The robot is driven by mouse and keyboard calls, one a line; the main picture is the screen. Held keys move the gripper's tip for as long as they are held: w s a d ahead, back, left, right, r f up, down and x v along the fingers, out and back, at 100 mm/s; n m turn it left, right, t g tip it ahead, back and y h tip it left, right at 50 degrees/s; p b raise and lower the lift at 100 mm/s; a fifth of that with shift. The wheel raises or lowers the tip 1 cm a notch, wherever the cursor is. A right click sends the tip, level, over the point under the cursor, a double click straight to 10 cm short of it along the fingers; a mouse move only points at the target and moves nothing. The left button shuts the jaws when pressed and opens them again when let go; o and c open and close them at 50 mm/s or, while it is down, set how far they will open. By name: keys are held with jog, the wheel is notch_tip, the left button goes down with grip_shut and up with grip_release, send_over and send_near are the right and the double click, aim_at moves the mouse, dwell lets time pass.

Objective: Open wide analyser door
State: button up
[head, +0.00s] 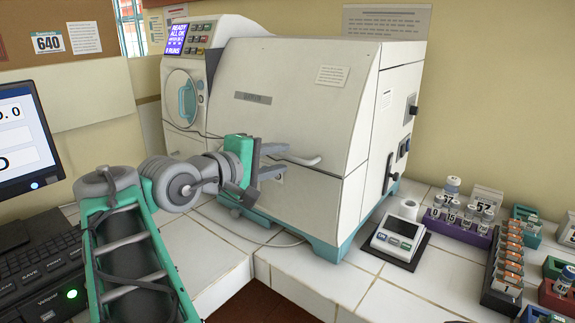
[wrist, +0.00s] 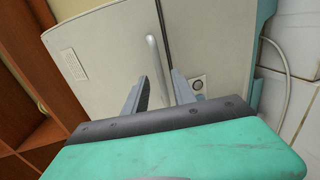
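The analyser is a large cream machine on the tiled bench, and its wide front door (head: 275,105) appears closed. A pale bar handle (head: 302,160) runs along the door's lower part. My gripper (head: 286,159) is in front of the door at the handle's left end, fingers open and pointing at it. In the wrist view the handle (wrist: 155,58) shows in line with the gap between the two fingers of my gripper (wrist: 159,80). The fingers stand apart with clear space on both sides of the handle. I cannot tell whether the tips reach past it. A door seam (wrist: 163,38) runs beside the handle.
A smaller unit with a round door (head: 182,98) and screen adjoins the analyser's left. A scale (head: 399,238) and vial racks (head: 456,226) stand to the right. A monitor (head: 25,145) and keyboard are at left. A cable lies on the tiles below my gripper.

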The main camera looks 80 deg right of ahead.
aim_at(286, 157)
jog(key=x, duration=0.4)
jog(key=shift+w, duration=0.1)
jog(key=shift+a, duration=0.1)
grip_shut()
dwell(1.2)
